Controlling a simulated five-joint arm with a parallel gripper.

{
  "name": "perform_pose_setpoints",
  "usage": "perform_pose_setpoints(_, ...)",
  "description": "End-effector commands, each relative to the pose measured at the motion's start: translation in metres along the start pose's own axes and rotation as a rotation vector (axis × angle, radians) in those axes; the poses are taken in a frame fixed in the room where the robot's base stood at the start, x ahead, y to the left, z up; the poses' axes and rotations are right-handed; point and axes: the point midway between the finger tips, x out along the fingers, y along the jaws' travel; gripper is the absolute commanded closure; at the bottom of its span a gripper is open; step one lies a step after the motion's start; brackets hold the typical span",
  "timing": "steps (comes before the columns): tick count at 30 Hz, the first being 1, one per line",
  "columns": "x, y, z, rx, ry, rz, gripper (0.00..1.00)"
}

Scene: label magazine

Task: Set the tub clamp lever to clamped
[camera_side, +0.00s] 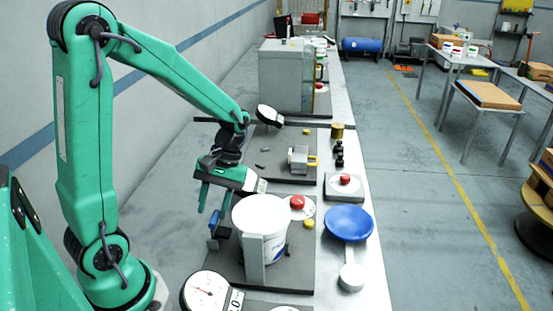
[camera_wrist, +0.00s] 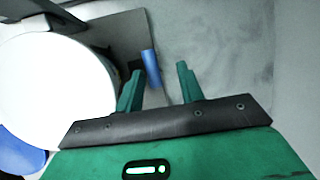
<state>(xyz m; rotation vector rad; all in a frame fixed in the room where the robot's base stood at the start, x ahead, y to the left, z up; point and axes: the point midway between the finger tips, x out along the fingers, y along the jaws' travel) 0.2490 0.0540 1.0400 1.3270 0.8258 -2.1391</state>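The white tub (camera_side: 262,218) stands upright on a dark base plate (camera_side: 300,262); its round white top fills the left of the wrist view (camera_wrist: 55,85). The clamp lever has a blue handle (camera_wrist: 151,68) beside the tub, next to a dark mount. The handle also shows in the side view (camera_side: 214,229), left of the tub. My gripper (camera_side: 212,211) points down just above the handle. In the wrist view my gripper (camera_wrist: 160,70) is open, with the handle between its fingertips, closer to the left finger. Contact cannot be told. Part of the lever's mount is hidden.
Close by are a dial gauge (camera_side: 207,293) in front, a red button (camera_side: 297,202) behind the tub, a blue bowl (camera_side: 348,223) and a white cup (camera_side: 351,278) to the right. A second plate with a small metal fixture (camera_side: 299,158) lies farther back. Bare surface lies left of the plate.

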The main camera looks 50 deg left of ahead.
Motion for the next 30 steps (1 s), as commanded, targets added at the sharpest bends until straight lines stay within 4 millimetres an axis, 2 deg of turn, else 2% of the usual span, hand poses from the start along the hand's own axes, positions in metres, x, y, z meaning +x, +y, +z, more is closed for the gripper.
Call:
perform_pose_setpoints(15, -0.072, -0.003, -0.002, 0.003, 0.002, 0.007, 0.62)
perform_pose_setpoints(30, -0.084, -0.004, 0.023, 0.172, 0.178, 0.091, 0.62)
